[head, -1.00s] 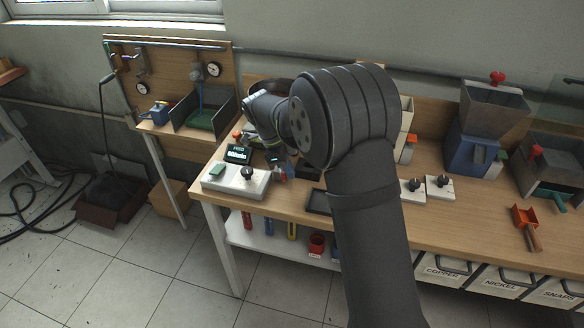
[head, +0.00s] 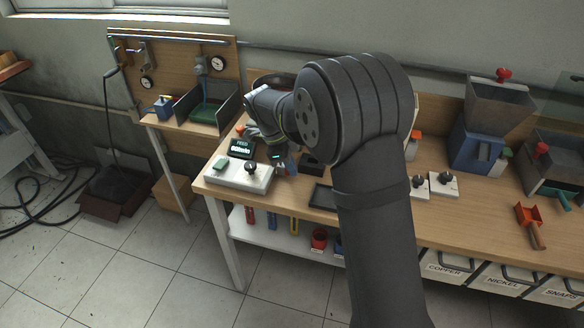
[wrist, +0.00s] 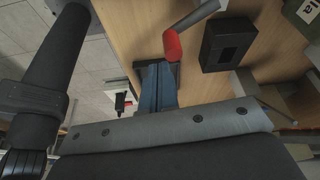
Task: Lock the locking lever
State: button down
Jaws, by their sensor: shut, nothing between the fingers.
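A lever with a red grip (wrist: 173,46) and a grey metal arm shows in the wrist view at top centre; it looks like the locking lever. My gripper (wrist: 157,70) has blue fingers, closed together and empty. Their tips are right beside the lower end of the red grip; I cannot tell whether they touch it. In the head view my gripper (head: 289,166) is low over the left part of the bench, partly behind my own arm. The lever cannot be made out clearly there, and its base is hidden.
A white control box (head: 238,177) with a black knob and a display (head: 241,149) stand left of my gripper. A dark block (wrist: 228,45) is close by on the bench. A black tray (head: 324,198) lies near the front edge. Hoppers stand farther right.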

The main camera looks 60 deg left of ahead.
jog(key=v, duration=0.9)
jog(key=shift+s, duration=0.1)
dwell(0.3)
jog(key=w+f+n+y, duration=0.1)
jog(key=w+f+n, duration=0.2)
jog(key=n, duration=0.1)
jog(key=w+a+f+n+y, duration=0.1)
jog(key=w+f+n, duration=0.2)
jog(key=n, duration=0.1)
jog(key=w+a+f+n+y, duration=0.1)
jog(key=w+f+n, duration=0.2)
jog(key=shift+w+a+f+n+y, duration=0.1)
jog(key=shift+w+a+n+y, duration=0.1)
jog(key=shift+n+y, duration=0.15)
jog(key=shift+s, duration=0.1)
dwell(0.6)
jog(key=shift+t, duration=0.3)
